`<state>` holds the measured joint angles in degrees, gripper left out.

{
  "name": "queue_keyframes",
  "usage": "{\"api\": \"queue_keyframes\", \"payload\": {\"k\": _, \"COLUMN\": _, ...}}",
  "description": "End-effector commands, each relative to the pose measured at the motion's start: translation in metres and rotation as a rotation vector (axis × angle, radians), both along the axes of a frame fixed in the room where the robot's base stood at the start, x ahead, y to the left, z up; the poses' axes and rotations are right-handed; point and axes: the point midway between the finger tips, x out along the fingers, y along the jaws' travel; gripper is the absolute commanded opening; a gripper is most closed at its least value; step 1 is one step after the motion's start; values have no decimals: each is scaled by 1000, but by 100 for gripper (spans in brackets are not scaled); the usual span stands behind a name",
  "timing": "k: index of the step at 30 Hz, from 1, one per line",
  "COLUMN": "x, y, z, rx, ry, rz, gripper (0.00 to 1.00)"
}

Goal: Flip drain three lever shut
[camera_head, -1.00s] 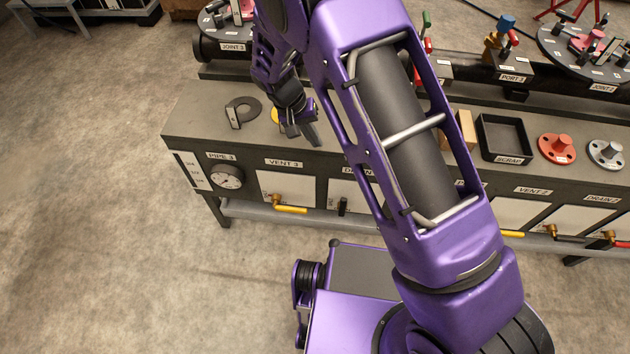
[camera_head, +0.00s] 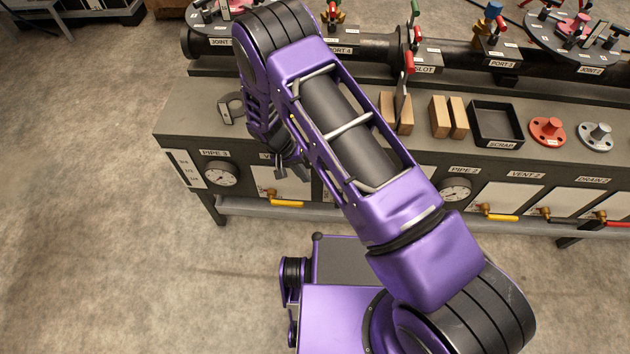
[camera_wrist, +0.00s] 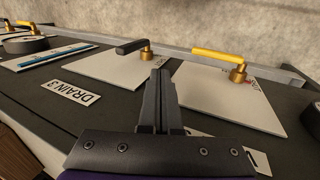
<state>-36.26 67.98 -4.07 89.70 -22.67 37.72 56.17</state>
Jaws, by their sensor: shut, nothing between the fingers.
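The drain three lever, a black handle (camera_wrist: 133,46) on a brass valve stem (camera_wrist: 147,55), stands on a pale plate beside the DRAIN 3 label (camera_wrist: 70,92) in the wrist view. The handle points left from its stem there. In the head view my arm hides this lever. My gripper (camera_wrist: 160,75) is shut and empty. Its fingertips appear just below and right of the brass stem in the wrist view; I cannot tell the gap in depth. In the head view part of the gripper shows in front of the bench panel near vent three.
A yellow lever (camera_head: 285,202) at vent three is close by; it also shows right of my fingers in the wrist view (camera_wrist: 222,55). A rail (camera_head: 240,208) runs along the bench's lower front. A round gauge (camera_head: 221,173) is at the left. Floor left of the bench is clear.

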Motion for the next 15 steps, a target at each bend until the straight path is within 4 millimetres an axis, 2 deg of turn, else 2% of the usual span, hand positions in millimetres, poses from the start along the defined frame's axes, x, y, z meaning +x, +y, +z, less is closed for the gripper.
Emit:
{"api": "queue_keyframes", "payload": {"k": 12, "x": -2, "y": -33, "z": -82, "rx": -2, "ry": 3, "rz": 0, "gripper": 0}}
{"api": "queue_keyframes", "payload": {"k": 13, "x": -3, "y": -35, "z": -87, "rx": -2, "ry": 4, "rz": 1, "gripper": 0}}
{"api": "queue_keyframes", "payload": {"k": 15, "x": -1, "y": -48, "z": -81, "rx": -2, "ry": 1, "rz": -3, "gripper": 0}}
